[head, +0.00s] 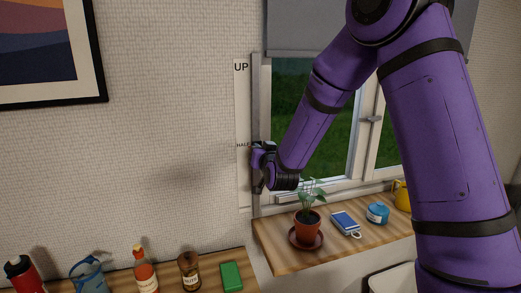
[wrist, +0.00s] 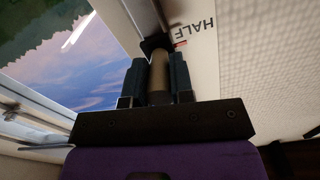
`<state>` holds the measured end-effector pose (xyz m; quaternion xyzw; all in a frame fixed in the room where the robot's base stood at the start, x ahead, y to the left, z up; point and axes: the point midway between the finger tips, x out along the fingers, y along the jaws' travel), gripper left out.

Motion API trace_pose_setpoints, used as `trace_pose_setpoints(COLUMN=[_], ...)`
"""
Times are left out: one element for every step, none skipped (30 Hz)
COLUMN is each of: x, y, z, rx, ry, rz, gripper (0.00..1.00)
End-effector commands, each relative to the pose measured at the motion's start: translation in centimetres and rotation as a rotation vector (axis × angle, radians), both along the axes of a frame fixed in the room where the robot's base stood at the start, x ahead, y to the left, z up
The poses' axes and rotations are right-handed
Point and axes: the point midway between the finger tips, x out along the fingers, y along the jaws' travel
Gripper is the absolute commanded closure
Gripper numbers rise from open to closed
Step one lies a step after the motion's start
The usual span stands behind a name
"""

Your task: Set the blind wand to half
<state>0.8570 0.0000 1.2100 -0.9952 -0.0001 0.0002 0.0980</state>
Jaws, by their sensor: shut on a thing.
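My gripper (wrist: 158,85) is shut on the tan wand handle (wrist: 158,72), which sits between its two fingers in the wrist view. A black piece at the handle's end carries a small red pointer (wrist: 181,44), close beside the HALF lettering (wrist: 194,32). In the head view my gripper (head: 262,167) is at the window's left edge, slightly below the HALF mark (head: 243,145); it hides the handle there. The pale scale strip (head: 241,110) has UP at its top. The grey blind (head: 310,40) covers only the upper part of the window.
A wooden sill (head: 285,262) below holds a potted plant (head: 308,225), a blue-and-white object (head: 345,222), a blue container (head: 377,212) and a yellow item (head: 402,195). Bottles and a green box (head: 231,276) stand on a lower-left surface.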

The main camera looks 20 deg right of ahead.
Motion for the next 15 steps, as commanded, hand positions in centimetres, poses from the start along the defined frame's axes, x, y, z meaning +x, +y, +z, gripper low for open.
trace_pose_setpoints(x=[-0.03,-0.03,-0.03,-0.03,-0.02,-0.02,-0.01,-0.01,-0.01,0.00,0.00,0.00,-0.03,-0.09,-0.24], y=[-0.01,0.00,0.00,0.00,0.00,0.01,-0.01,0.00,0.00,0.00,0.00,0.00,0.01,0.00,0.00], z=[-0.07,-0.06,-0.05,-0.05,-0.04,-0.03,-0.02,-0.01,0.00,0.01,0.01,0.02,0.02,0.03,0.03], rx=[0.000,0.000,0.000,0.000,0.000,0.000,0.000,0.000,0.000,0.000,0.000,0.000,0.000,0.000,0.000], ry=[0.002,0.002,0.002,0.002,0.002,0.001,0.001,0.001,0.001,0.001,0.001,0.000,0.000,0.000,0.001], rz=[0.000,0.000,0.000,0.000,0.000,0.000,0.000,0.000,0.000,0.000,0.000,0.000,0.000,0.000,0.000], gripper=[1.00,1.00,0.69,0.62,0.55,0.53,0.53,0.53,0.53,0.53,0.53,0.53,0.53,0.53,0.53])
